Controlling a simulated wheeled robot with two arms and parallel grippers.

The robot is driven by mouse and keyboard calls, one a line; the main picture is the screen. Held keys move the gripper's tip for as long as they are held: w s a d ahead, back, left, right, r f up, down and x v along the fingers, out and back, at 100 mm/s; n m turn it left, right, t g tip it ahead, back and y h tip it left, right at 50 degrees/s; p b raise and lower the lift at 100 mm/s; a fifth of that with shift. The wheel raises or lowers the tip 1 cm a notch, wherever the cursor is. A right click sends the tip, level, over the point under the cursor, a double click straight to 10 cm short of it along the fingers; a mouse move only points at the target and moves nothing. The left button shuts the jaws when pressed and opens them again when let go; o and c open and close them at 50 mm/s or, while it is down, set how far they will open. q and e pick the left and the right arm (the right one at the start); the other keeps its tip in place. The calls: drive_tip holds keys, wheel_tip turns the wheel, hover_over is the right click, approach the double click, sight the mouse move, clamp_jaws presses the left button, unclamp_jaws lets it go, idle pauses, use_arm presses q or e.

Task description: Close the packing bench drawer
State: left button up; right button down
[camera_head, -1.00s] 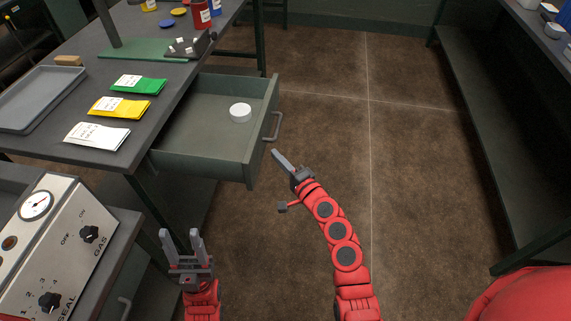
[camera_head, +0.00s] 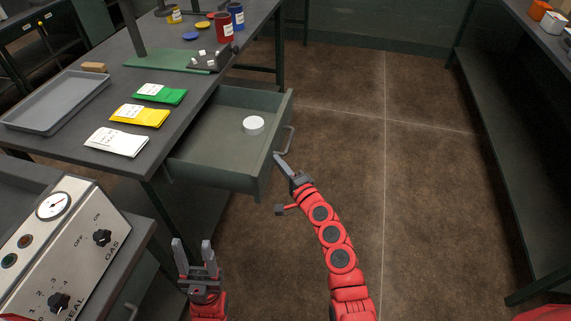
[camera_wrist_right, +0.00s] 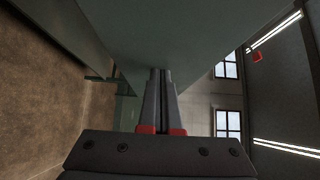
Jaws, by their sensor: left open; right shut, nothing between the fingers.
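The packing bench drawer (camera_head: 221,145) is green-grey and stands pulled out from under the bench, with a round white object (camera_head: 253,125) inside. Its bar handle (camera_head: 284,143) is on the front panel, facing right. My right gripper (camera_head: 277,157) is shut and empty, its fingertips close to the drawer front just below the handle; I cannot tell if they touch. In the right wrist view the shut fingers (camera_wrist_right: 159,100) point at a large green-grey surface (camera_wrist_right: 185,30). My left gripper (camera_head: 192,248) is open and empty, low at the left, apart from the drawer.
The packing bench (camera_head: 165,150) carries a grey tray (camera_head: 55,101), green, yellow and white packets, and jars. A gauge machine (camera_head: 55,245) stands at lower left. A dark shelf unit (camera_head: 500,130) stands at right. The floor (camera_head: 400,170) between is clear.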

sight(204, 158)
drive_tip(key=w+a+b, duration=0.1)
drive_tip(key=a, duration=0.3)
drive_tip(key=w+a, duration=0.1)
drive_tip(key=a, duration=0.3)
drive_tip(key=w+a+b, duration=0.1)
drive_tip(key=a, duration=0.3)
drive_tip(key=shift+w+a+f+b, duration=0.1)
drive_tip(key=shift+w+a+b, duration=0.1)
drive_tip(key=shift+a+b, duration=0.15)
drive_tip(key=w+a+b, duration=0.1)
drive_tip(key=a+b, duration=0.1)
drive_tip(key=a, duration=0.2)
drive_tip(key=w+a+b, duration=0.1)
drive_tip(key=a+b, duration=0.1)
drive_tip(key=a, duration=0.1)
drive_tip(key=w+a+b, duration=0.1)
drive_tip(key=a+b, duration=0.1)
drive_tip(key=a, duration=0.2)
drive_tip(key=shift+a, duration=0.35)
drive_tip(key=shift+w+a+b, duration=0.2)
drive_tip(key=shift+a+b, duration=0.35)
drive_tip(key=shift+a, duration=0.2)
drive_tip(key=shift+a+r, duration=0.1)
drive_tip(key=shift+r, duration=0.15)
drive_tip(key=shift+s, duration=0.1)
